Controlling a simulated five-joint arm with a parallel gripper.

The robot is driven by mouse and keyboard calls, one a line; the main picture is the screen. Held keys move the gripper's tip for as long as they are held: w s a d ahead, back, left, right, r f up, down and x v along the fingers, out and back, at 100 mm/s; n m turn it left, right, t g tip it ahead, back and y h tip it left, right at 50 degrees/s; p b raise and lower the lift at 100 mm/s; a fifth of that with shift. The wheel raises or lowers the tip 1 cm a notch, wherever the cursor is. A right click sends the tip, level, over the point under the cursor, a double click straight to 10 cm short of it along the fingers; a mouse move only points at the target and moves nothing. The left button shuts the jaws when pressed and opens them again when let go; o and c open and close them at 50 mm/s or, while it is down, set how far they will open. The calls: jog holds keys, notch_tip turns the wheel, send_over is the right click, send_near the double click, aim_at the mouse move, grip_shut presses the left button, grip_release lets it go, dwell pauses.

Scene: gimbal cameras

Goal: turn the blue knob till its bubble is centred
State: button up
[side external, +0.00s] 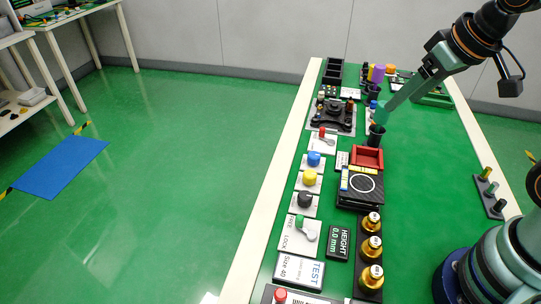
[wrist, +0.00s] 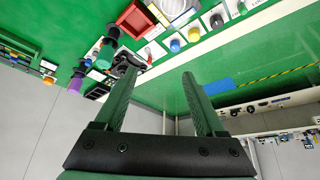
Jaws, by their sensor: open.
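The blue knob (side external: 313,159) sits on a white plate in the row of controls along the table's left side. It also shows in the wrist view (wrist: 175,45), beyond my fingertips. A levelling platform with a ring (side external: 362,183) stands to its right, with a blue-edged strip (side external: 344,181) and a yellow-edged strip (side external: 364,170) that look like vials. Any bubble is too small to make out. My gripper (side external: 381,112) is above the table, farther back and to the right of the blue knob, apart from it. In the wrist view my gripper (wrist: 159,78) is open and empty.
A yellow knob (side external: 310,177), a black knob (side external: 305,199) and a green-handled lock lever (side external: 300,222) are nearer. A red tray (side external: 367,157) is behind the platform. A dark cup (side external: 376,136) stands near my fingertips. Brass weights (side external: 371,247) line the front. The table's right side is mostly clear.

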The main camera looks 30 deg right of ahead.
jog(key=m+g, duration=0.6)
jog(key=m, duration=0.1)
send_over(314, 154)
notch_tip(314, 154, down, 12)
notch_tip(314, 154, down, 11)
jog(key=shift+s+f, duration=0.1)
jog(key=shift+f, duration=0.05)
grip_shut()
